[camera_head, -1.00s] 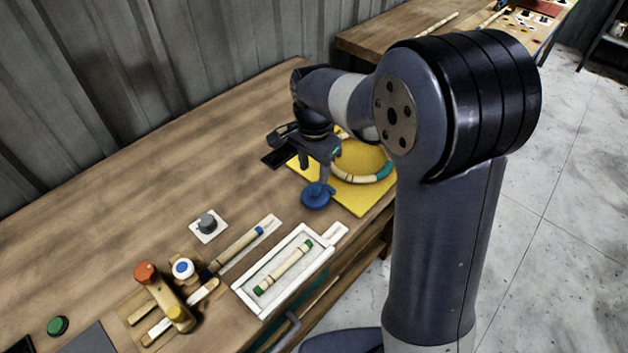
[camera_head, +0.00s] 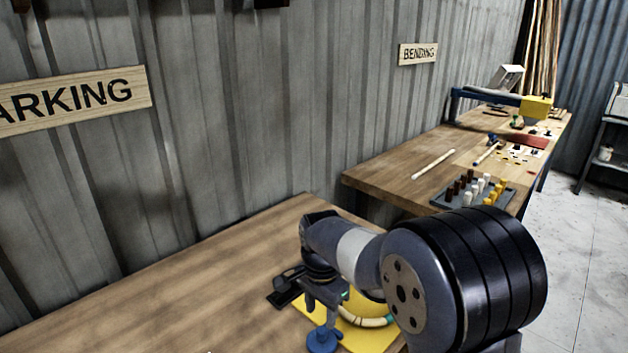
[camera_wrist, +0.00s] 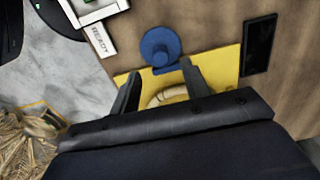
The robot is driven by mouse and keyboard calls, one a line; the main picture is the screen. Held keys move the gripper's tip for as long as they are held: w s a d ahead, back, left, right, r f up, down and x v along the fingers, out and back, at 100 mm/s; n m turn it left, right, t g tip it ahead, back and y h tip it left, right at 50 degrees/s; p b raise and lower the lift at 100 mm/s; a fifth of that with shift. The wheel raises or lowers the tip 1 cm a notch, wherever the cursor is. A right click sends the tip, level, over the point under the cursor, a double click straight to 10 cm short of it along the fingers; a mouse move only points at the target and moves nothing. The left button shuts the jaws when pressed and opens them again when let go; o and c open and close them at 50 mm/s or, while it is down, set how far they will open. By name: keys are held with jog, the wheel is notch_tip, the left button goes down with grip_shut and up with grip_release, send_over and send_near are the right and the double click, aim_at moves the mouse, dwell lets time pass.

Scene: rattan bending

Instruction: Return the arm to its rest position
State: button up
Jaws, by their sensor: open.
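My gripper (camera_head: 322,305) hangs at the end of my bent arm over the near bench, above the edge of a yellow board (camera_head: 372,338). In the wrist view my gripper (camera_wrist: 160,76) has its two fingers apart with nothing between them. A blue round knob-like piece (camera_wrist: 160,46) lies just beyond the fingertips; it also shows at the bottom of the head view (camera_head: 322,341). A curved pale rattan piece (camera_head: 368,321) with teal lies on the yellow board, partly hidden by my arm.
A flat black item (camera_wrist: 259,45) lies beside the yellow board. A white tray marked READY (camera_wrist: 97,38) is at the wrist view's upper left. A second bench (camera_head: 385,180) beyond holds a pegged rack (camera_head: 470,189) and rods. A BENDING sign (camera_head: 418,54) hangs on the wall.

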aim_at(321, 331)
notch_tip(321, 331, down, 7)
jog(key=shift+r, duration=0.1)
jog(key=shift+w+d+f+p, duration=0.2)
jog(key=shift+w+d+p, duration=0.15)
jog(key=shift+w+d, duration=0.7)
